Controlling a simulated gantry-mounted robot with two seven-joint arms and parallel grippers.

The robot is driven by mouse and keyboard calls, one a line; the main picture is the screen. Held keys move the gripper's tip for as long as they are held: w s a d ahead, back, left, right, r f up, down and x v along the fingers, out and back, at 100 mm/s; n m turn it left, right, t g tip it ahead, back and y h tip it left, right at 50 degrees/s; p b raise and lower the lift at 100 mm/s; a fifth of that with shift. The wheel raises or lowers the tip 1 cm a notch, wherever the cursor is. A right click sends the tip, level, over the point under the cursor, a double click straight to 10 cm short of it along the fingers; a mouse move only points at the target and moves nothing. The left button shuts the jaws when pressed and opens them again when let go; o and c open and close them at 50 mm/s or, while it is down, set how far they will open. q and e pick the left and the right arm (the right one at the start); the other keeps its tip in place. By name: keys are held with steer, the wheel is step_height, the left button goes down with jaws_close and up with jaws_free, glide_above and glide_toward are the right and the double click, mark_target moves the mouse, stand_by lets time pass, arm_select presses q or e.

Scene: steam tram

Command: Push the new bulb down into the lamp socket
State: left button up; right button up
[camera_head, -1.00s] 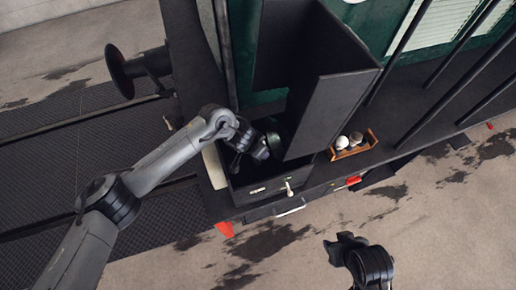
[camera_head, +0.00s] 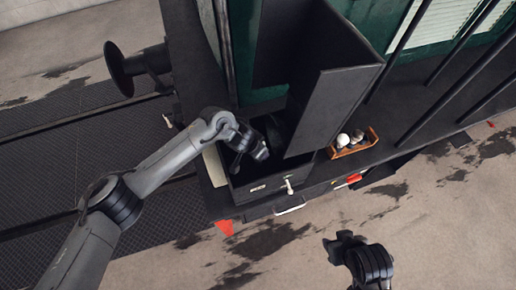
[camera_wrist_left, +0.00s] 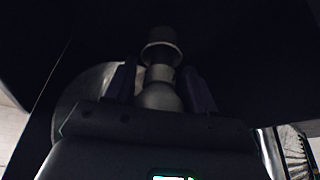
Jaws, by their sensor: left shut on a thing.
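The lamp housing (camera_head: 262,187) is a dark open box on the tram's ledge, with its tall black lid (camera_head: 335,95) raised. My left gripper (camera_head: 262,152) reaches down into it. In the left wrist view my left gripper (camera_wrist_left: 160,82) is shut on the grey bulb (camera_wrist_left: 158,97), whose round end faces the gripper. The bulb's narrow neck points to a pale ringed part that looks like the socket (camera_wrist_left: 161,52). The picture is too dark to tell how deeply the bulb sits. My right gripper (camera_head: 340,246) hangs away from the lamp, its jaws unclear.
A wooden tray (camera_head: 355,149) on the ledge right of the lamp holds a white bulb (camera_head: 343,139) and a darker one (camera_head: 358,135). A curved, pale reflector-like surface (camera_wrist_left: 82,100) is close to the left finger. Black posts (camera_head: 420,60) stand along the ledge at right.

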stand_by(0.4)
arm_select(q)
steer(key=shift+f+b, duration=0.35)
steer(key=shift+f, duration=0.65)
steer(key=o, duration=1.1)
steer(key=shift+o, duration=0.4)
steer(key=shift+o, duration=1.1)
steer(key=shift+r, duration=0.1)
steer(key=shift+r, duration=0.1)
